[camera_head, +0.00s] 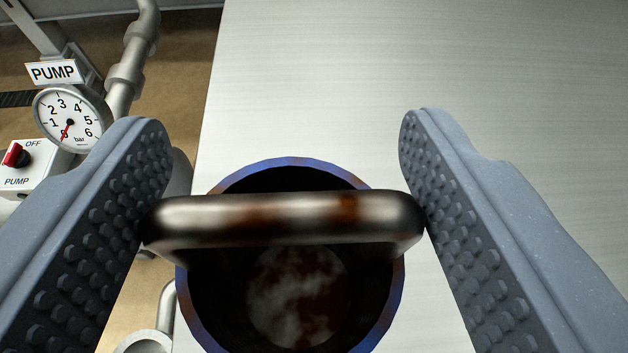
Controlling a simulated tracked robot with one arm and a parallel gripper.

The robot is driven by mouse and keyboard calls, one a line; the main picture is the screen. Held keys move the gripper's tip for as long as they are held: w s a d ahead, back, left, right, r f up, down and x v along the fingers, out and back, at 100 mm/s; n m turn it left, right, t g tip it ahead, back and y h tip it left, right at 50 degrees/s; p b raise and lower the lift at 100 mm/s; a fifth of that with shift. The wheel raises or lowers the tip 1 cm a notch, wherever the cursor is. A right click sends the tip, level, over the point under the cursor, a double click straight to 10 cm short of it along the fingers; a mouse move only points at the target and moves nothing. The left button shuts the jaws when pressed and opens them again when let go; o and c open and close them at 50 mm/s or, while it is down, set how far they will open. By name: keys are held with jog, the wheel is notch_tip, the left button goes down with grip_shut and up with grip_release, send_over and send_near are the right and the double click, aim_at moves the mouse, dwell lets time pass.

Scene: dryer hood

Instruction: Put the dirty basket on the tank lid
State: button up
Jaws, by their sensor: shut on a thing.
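The dirty basket (392,290) is a dark round vessel with a bluish, rust-stained rim and a stained bottom, seen from above in the camera_head view. Its metal handle (285,218) spans across its top, with brown stains. My gripper (285,205) has one studded finger at each end of the handle, both touching it, so it is shut on the handle. A pale grey brushed flat surface (400,60) lies below and beyond the basket; it may be the tank lid. I cannot tell whether the basket rests on it or hangs above it.
At the left are a pressure gauge (72,118) with its needle low, a PUMP sign (56,72), a switch box with a red knob (18,156) and grey pipes (130,65). The flat surface's left edge drops to a brown floor (185,75). The surface beyond the basket is bare.

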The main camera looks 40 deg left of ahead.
aim_at(289, 251)
jog(key=shift+f+b, duration=0.5)
jog(key=shift+f, duration=1.2)
jog(key=o, duration=1.4)
jog(key=shift+c, duration=0.2)
jog(key=shift+s+d+r, duration=0.15)
jog(key=shift+d+r, duration=0.05)
jog(key=shift+r, duration=0.05)
jog(key=p+v, duration=0.2)
jog(key=v, duration=0.9)
jog(key=shift+s+d, duration=0.2)
jog(key=shift+d, duration=0.05)
jog(key=shift+r, duration=0.1)
